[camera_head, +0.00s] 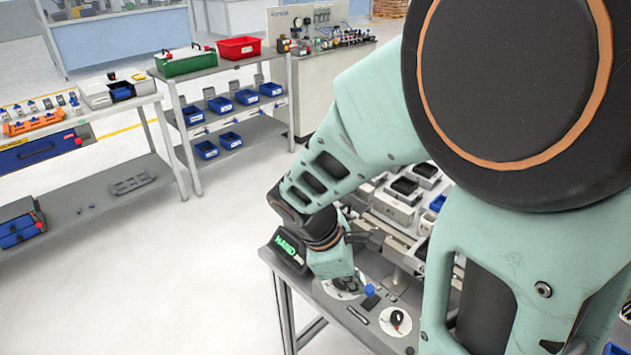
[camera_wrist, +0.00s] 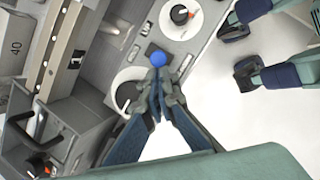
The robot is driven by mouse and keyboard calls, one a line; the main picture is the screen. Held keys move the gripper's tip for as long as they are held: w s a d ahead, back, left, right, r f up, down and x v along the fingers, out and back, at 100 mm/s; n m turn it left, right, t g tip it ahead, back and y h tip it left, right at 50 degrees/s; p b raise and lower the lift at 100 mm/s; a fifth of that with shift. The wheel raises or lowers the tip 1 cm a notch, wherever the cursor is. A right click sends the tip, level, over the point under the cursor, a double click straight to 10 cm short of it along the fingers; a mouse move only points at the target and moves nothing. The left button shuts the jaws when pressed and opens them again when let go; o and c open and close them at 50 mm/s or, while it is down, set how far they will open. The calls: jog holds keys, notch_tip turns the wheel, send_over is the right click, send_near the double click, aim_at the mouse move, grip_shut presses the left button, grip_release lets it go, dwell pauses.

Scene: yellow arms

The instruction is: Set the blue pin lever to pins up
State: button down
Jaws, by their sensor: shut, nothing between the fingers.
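The blue pin lever shows as a round blue knob (camera_wrist: 158,59) in the wrist view, just beyond my fingertips. In the head view the blue knob (camera_head: 370,290) stands on the bench panel, close to the right of my gripper. My gripper (camera_wrist: 158,78) is shut and empty, its tips together at the near side of the knob. I cannot tell whether they touch it. In the head view the fingers are mostly hidden by my wrist. The lever's shaft and its setting cannot be made out.
A white round plate with a black knob (camera_wrist: 126,96) lies left of my fingers. Another dial (camera_wrist: 181,14) with a black and red knob lies beyond the lever. A box with a green display (camera_head: 287,249) stands at the bench's left corner. Open floor (camera_head: 200,290) lies left.

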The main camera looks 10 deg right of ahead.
jog(key=shift+w+d+r+g+y+p, duration=0.3)
jog(key=shift+d+r+y+p, duration=0.15)
jog(key=shift+p, duration=0.5)
jog(key=shift+w+d+p, duration=0.6)
jog(key=shift+w+d, duration=0.15)
jog(key=shift+d, duration=0.35)
jog(key=shift+r+p, duration=0.75)
jog(key=shift+r, duration=0.05)
jog(key=shift+a, duration=0.15)
